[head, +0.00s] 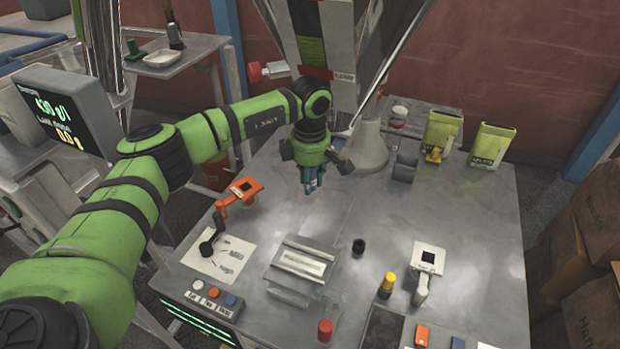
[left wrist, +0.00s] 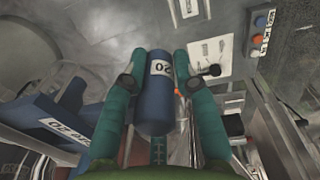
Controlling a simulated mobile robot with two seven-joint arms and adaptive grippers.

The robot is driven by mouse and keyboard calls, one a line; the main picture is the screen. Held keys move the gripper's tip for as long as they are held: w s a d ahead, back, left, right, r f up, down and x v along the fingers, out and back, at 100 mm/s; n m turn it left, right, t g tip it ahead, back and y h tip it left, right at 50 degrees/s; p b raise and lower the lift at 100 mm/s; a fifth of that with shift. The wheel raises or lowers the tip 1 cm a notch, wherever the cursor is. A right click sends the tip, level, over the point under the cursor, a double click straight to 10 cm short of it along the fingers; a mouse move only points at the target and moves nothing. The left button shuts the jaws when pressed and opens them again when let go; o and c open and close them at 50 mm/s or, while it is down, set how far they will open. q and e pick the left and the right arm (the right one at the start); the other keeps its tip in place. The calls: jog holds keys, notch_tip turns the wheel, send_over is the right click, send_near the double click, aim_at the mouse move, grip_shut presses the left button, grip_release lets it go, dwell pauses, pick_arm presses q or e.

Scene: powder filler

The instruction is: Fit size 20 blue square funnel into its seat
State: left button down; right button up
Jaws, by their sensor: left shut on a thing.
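My left gripper (head: 311,186) hangs above the metal table, just in front of the machine's spout. In the left wrist view its two teal fingers (left wrist: 161,66) are shut on a blue cylindrical handle (left wrist: 158,105) labelled 20, one on each side. In the head view the funnel is mostly hidden by the gripper. The seat cannot be made out. My right gripper is not in view.
A grey conical piece (head: 368,150) and yellow-green containers (head: 441,130) are at the back. A metal block (head: 302,262), black cap (head: 358,246) and button box (head: 214,298) are nearer.

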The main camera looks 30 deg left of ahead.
pick_arm(q)
jog(key=shift+w, duration=0.15)
dwell(0.8)
jog(key=shift+w+b, duration=0.35)
jog(key=shift+b, duration=0.05)
jog(key=shift+w, duration=0.35)
